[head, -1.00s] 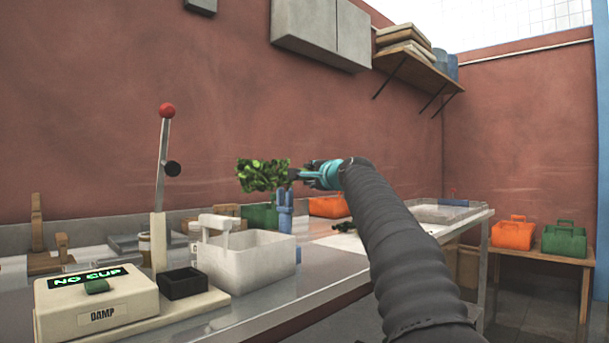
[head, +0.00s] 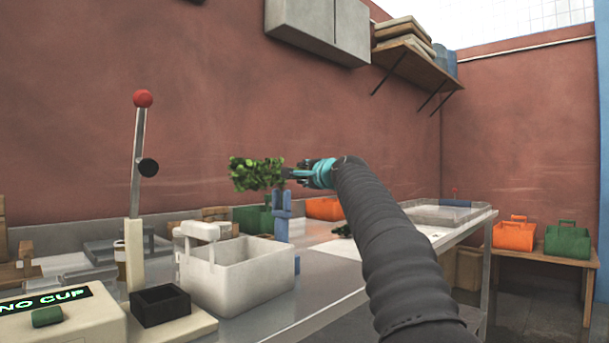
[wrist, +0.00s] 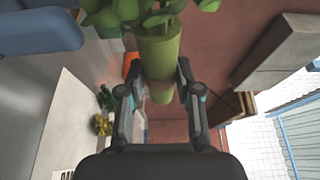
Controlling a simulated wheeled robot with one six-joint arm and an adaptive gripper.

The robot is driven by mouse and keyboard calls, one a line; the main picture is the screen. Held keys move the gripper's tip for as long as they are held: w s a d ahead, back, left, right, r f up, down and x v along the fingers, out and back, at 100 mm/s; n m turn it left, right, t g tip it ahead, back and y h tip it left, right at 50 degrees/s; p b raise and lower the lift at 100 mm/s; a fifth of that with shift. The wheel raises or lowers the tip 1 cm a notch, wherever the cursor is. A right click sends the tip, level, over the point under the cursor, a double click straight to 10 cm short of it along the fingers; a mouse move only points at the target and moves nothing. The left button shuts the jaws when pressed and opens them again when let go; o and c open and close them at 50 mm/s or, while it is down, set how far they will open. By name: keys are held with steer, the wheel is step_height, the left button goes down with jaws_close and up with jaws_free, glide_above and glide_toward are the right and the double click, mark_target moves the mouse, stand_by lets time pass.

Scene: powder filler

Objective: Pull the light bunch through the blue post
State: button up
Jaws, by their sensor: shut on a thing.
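My gripper (head: 302,174) is shut on the stem of a leafy green bunch (head: 256,173), held level in the air with the leaves pointing left. In the wrist view the bunch's thick light-green stem (wrist: 158,58) lies between the fingers (wrist: 160,95). The blue post (head: 283,220) stands on the bench with a notched top. In the head view its top is just below the stem end of the bunch; I cannot tell whether they touch. In the wrist view a blue part (wrist: 40,32), probably the post, is at upper left, apart from the stem.
A white handled bin (head: 245,272) stands left of the post. Another dark green bunch (head: 342,231) lies on a white sheet (head: 390,240). A clear tray (head: 450,214) is farther right.

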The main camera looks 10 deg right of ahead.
step_height(320, 180, down, 7)
steer(key=b, duration=0.6)
steer(key=shift+w+d, duration=0.1)
steer(key=shift+d, duration=0.05)
stand_by(0.6)
steer(key=shift+w+d+p, duration=0.55)
steer(key=shift+w+d, duration=0.2)
steer(key=shift+d, duration=0.3)
steer(key=shift+d, duration=0.1)
steer(key=shift+w+d+p, duration=0.65)
steer(key=shift+w+d, duration=0.15)
steer(key=shift+d, duration=0.25)
steer(key=shift+d, duration=0.1)
steer(key=shift+w+d+p, duration=0.75)
steer(key=shift+w+d, duration=0.05)
steer(key=shift+d, duration=0.25)
